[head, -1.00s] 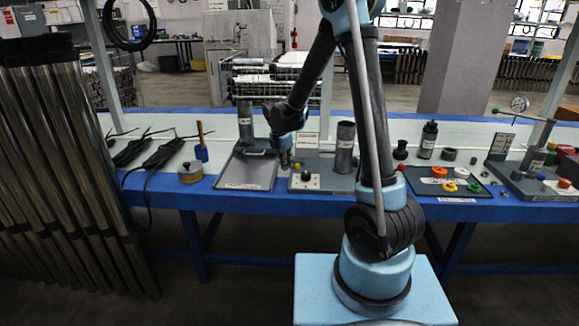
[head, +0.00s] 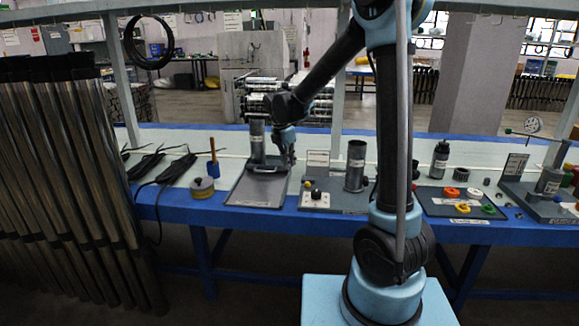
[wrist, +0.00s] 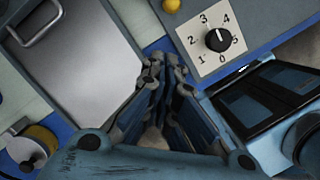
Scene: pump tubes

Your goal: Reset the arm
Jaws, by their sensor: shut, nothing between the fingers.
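My gripper (head: 287,152) hangs fingers down above the right back part of the grey handled tray (head: 262,190) in the head view. In the wrist view my gripper (wrist: 163,68) is shut, with its fingertips together and empty. A grey tube (head: 257,143) with a white label stands upright at the back of the tray, left of my gripper and apart from it. A second grey tube (head: 355,166) stands upright on the dial panel (head: 330,204). In the wrist view the dial (wrist: 218,40) lies right of the fingers and the tray (wrist: 92,50) left.
A round tin (head: 202,188) with a brush and black tools (head: 165,168) lie left of the tray. A dark board (head: 462,203) with coloured caps and a dark bottle (head: 440,158) are at right. Tall metal tubes (head: 70,170) stand left of the blue-edged table (head: 250,228).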

